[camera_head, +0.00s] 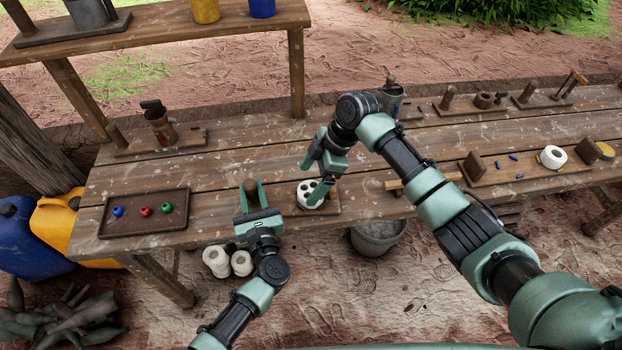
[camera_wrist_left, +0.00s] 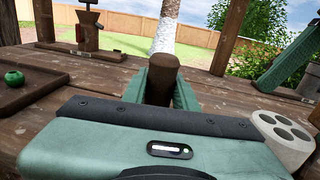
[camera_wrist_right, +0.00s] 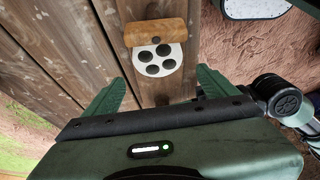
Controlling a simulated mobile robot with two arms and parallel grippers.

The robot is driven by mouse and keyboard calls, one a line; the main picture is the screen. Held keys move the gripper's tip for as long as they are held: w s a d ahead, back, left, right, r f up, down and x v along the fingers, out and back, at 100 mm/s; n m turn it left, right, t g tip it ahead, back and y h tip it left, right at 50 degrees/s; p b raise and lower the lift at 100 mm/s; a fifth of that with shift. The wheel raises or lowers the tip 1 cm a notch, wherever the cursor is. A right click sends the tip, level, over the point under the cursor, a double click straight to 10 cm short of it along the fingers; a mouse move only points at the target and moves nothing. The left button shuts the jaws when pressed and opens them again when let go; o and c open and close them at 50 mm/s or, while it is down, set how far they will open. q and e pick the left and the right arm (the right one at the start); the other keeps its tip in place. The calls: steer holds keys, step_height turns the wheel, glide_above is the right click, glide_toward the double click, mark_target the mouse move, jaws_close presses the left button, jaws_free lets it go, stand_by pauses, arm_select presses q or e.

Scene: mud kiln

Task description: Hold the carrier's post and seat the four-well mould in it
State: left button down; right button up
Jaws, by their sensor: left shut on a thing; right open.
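My left gripper (camera_head: 252,195) is shut on the carrier's brown upright post (camera_head: 250,186). The post (camera_wrist_left: 164,76) stands between its fingers in the left wrist view. The white four-well mould (camera_head: 308,194) is upright to the right of the post, its dark wells facing up. It also shows in the left wrist view (camera_wrist_left: 285,140). My right gripper (camera_head: 318,172) is open above the mould. In the right wrist view the mould (camera_wrist_right: 160,60) is ahead of the open, empty fingers (camera_wrist_right: 158,85), beside a tan wooden piece (camera_wrist_right: 156,32). Whether the mould is fully seated cannot be told.
A dark tray (camera_head: 142,222) with blue, red and green pieces lies to the left. A wooden press (camera_head: 160,130) stands behind it. To the right are a board with a white roll (camera_head: 553,157) and wooden blocks. A grey bucket (camera_head: 378,238) stands below the front edge.

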arm_select(q)
steer(key=c, duration=1)
jaws_free()
steer(key=v, duration=1.2)
